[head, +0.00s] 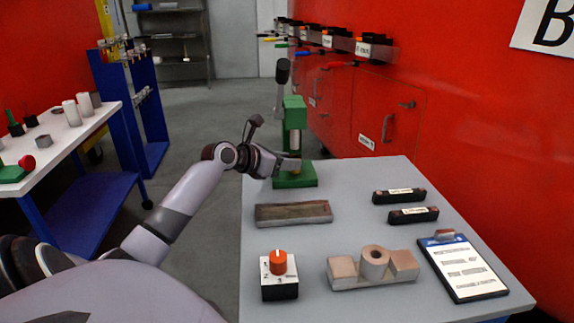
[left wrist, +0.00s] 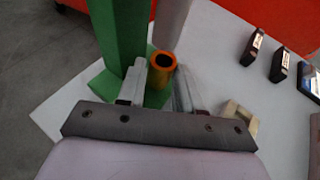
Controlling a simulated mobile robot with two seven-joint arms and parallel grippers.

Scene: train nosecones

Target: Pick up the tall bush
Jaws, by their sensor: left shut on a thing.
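The bush, a short orange-brown tube with an open top (left wrist: 162,68), is between the two fingers of my left gripper (left wrist: 159,88) in the left wrist view. The gripper is shut on it. In the head view my left gripper (head: 291,165) reaches in at the green press (head: 294,113), just above its green base (head: 295,179). I cannot make out the bush clearly there. My right gripper is not in view.
A red wall with tool racks (head: 330,40) stands behind. A white bench (head: 75,130) is at left.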

